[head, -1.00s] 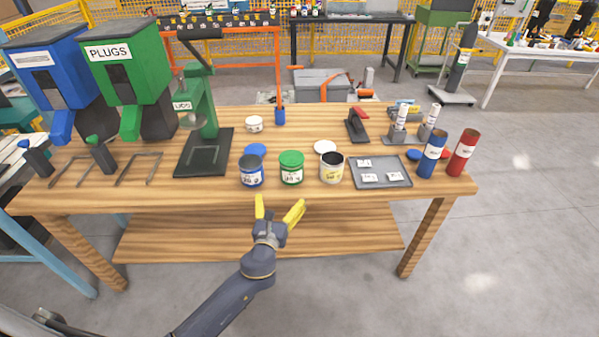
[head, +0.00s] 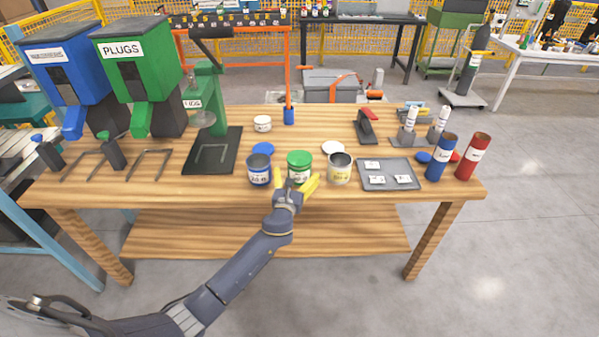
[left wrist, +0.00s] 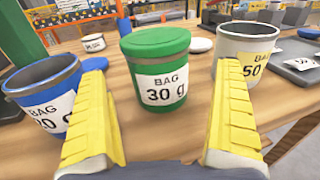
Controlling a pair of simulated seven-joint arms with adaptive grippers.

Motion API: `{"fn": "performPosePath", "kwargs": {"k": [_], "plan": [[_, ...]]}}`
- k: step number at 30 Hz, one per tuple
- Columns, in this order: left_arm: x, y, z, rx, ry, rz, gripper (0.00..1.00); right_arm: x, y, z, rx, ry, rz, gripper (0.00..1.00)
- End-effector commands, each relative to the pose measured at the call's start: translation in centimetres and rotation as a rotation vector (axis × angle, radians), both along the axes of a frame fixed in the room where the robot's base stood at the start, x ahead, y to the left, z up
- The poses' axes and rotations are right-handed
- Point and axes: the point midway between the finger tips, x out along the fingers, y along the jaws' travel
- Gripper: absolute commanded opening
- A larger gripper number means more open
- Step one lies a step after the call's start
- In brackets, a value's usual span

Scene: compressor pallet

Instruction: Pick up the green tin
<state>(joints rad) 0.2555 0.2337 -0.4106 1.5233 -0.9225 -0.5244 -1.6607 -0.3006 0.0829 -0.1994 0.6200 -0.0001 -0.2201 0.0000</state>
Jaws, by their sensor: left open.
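The green tin (head: 299,165) stands upright with its green lid on near the table's front edge, between a blue tin and a grey-white tin. In the left wrist view the green tin (left wrist: 157,68) shows a white label reading "BAG 30 g". My left gripper (head: 298,183) is open, with its yellow fingers in front of the tin. In the left wrist view the left gripper (left wrist: 165,120) has one finger on each side of the tin's line, and the tin stands ahead between them, with gaps on both sides. My right gripper is not in view.
The open blue tin (head: 260,170) stands close on the left, the open grey-white tin (head: 339,169) close on the right. A grey tray (head: 389,185) with labelled packets lies further right. Behind the tins are loose lids and a small white tin (head: 262,123).

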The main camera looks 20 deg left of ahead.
Motion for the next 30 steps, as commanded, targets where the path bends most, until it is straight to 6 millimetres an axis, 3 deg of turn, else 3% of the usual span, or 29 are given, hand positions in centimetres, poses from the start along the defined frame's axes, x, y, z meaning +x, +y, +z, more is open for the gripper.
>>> {"fn": "performPosePath", "kwargs": {"k": [5,15,26,30], "plan": [[1.0,0.1,0.1,0.001,-0.001,0.001,1.00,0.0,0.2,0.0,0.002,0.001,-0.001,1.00],[4.7,0.6,0.1,0.000,0.000,0.001,1.00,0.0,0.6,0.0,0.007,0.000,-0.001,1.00],[5.3,0.6,0.1,0.000,0.000,0.000,1.00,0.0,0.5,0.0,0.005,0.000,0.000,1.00],[5.3,0.6,0.1,0.001,0.000,0.000,0.86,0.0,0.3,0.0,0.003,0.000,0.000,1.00]]}}
